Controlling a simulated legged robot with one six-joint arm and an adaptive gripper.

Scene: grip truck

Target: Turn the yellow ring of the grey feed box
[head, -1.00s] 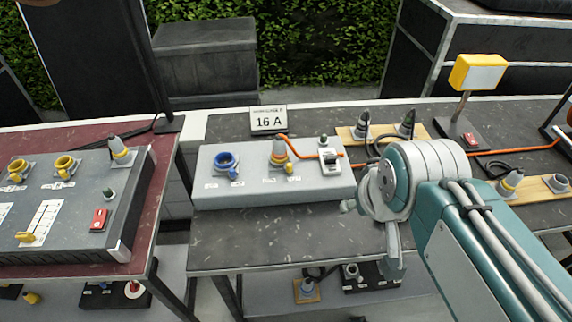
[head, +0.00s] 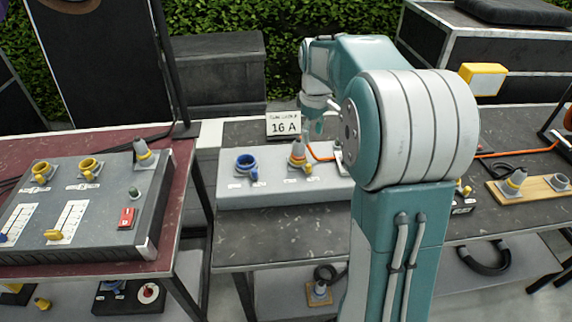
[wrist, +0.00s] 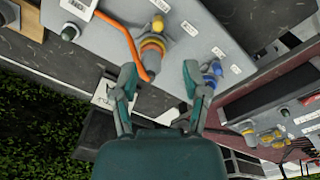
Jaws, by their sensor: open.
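The grey feed box (head: 270,192) lies on the dark table in the middle of the head view. It carries a blue socket (head: 246,164) and a grey plug with a yellow ring (head: 298,163). In the wrist view the ring (wrist: 152,46) shows beyond my fingertips, near the bend of the orange cable. My gripper (wrist: 160,78) is open and empty, its two fingers spread on either side below the plug, apart from the ring. In the head view my gripper (head: 316,122) hangs behind the plug, partly hidden by my arm. My arm also hides the right end of the box.
A "16 A" sign (head: 284,124) stands behind the box, close to my gripper. The orange cable (wrist: 122,38) runs off the plug. A second dark box (head: 85,215) sits on the red table at left. A wooden board with connectors (head: 535,188) is at right.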

